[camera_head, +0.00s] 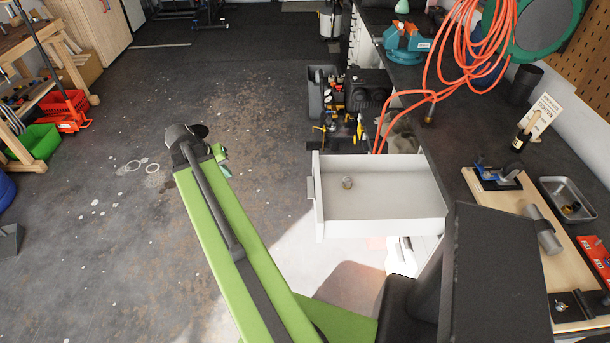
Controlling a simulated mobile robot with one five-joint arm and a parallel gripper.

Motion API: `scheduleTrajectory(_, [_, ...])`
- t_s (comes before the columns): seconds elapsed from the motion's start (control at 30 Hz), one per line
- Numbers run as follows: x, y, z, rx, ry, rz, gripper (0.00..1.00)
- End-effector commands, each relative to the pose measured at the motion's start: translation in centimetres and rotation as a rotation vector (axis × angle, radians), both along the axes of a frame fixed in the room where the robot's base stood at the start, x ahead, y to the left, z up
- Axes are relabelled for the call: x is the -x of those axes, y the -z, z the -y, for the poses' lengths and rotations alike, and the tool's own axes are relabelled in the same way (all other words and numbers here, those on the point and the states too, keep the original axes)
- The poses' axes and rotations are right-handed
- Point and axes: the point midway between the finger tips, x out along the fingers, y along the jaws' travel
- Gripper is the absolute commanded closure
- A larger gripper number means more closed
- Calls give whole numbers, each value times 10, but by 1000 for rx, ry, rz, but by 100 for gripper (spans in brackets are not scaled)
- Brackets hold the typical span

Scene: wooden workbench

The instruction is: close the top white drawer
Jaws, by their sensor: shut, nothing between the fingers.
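The top white drawer (395,204) is pulled out to the left from under the dark workbench. Its front panel (316,205) faces left, with a grey handle on its outer side.
The dark workbench (455,148) holds a wooden board, a small metal tray (567,199) and a teal vise (407,42). An orange hose (432,95) hangs over its edge near the drawer. A crate of tools (350,105) stands behind the drawer. Open floor lies to the left.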

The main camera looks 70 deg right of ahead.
Motion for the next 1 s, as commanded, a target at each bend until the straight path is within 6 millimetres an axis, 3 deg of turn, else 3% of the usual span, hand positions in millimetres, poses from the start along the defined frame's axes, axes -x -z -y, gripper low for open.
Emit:
scheduleTrajectory(0.03, [33,9,40,44,94,-2,100])
scheduleTrajectory(0.1, [74,9,81,103,197,-7,100])
scheduleTrajectory(0.2, [118,7,116,161,295,-14,100])
scheduleTrajectory(0.3, [139,4,131,190,342,-19,100])
scheduleTrajectory(0.57, [146,13,138,195,350,-19,100])
scheduleTrajectory(1.0, [171,91,185,194,348,-19,100])
